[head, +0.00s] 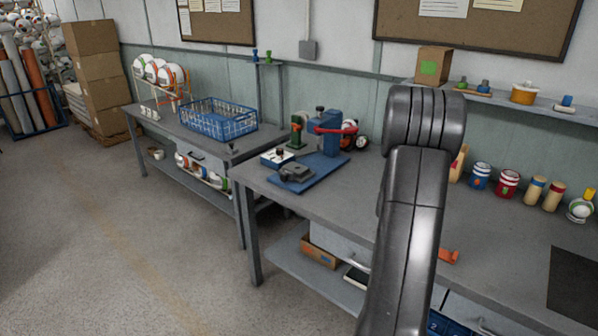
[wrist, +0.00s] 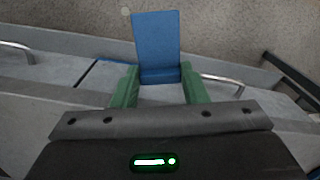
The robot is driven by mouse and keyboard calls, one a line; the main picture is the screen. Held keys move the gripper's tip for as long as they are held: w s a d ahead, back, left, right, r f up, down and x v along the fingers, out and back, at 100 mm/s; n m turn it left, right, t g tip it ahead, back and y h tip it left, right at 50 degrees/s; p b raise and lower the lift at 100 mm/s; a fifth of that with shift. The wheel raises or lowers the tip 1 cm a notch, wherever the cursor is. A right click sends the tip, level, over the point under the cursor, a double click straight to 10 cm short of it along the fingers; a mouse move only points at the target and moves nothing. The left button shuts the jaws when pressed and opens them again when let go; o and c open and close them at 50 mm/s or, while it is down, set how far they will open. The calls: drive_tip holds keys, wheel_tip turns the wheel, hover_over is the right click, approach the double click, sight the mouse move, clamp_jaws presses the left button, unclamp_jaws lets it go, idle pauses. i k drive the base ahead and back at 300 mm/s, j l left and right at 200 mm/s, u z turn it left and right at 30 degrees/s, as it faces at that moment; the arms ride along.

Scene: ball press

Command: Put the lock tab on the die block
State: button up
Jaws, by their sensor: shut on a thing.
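My gripper (wrist: 160,82) is shut on a blue tab, the lock tab (wrist: 157,45), in the wrist view. The tab is a flat blue plate with a darker step at its lower end, between the two green fingers. In the head view my arm hides the gripper and the tab. A dark grey block, which looks like the die block (head: 296,173), sits on the blue base plate (head: 322,169) of the press at the left end of the near bench. The wrist view does not show the block; my gripper is apart from it.
The blue press (head: 326,125) with a red handle stands behind the block. A small white-topped box (head: 277,158) lies beside it. Cans (head: 480,176) and a shelf line the bench's back right. The bench top (head: 345,190) right of the base plate is clear.

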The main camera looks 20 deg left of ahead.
sight(298, 168)
drive_tip(key=i+j, duration=0.1)
drive_tip(key=j, duration=1.25)
drive_tip(key=i+j, duration=0.15)
drive_tip(key=j, duration=0.5)
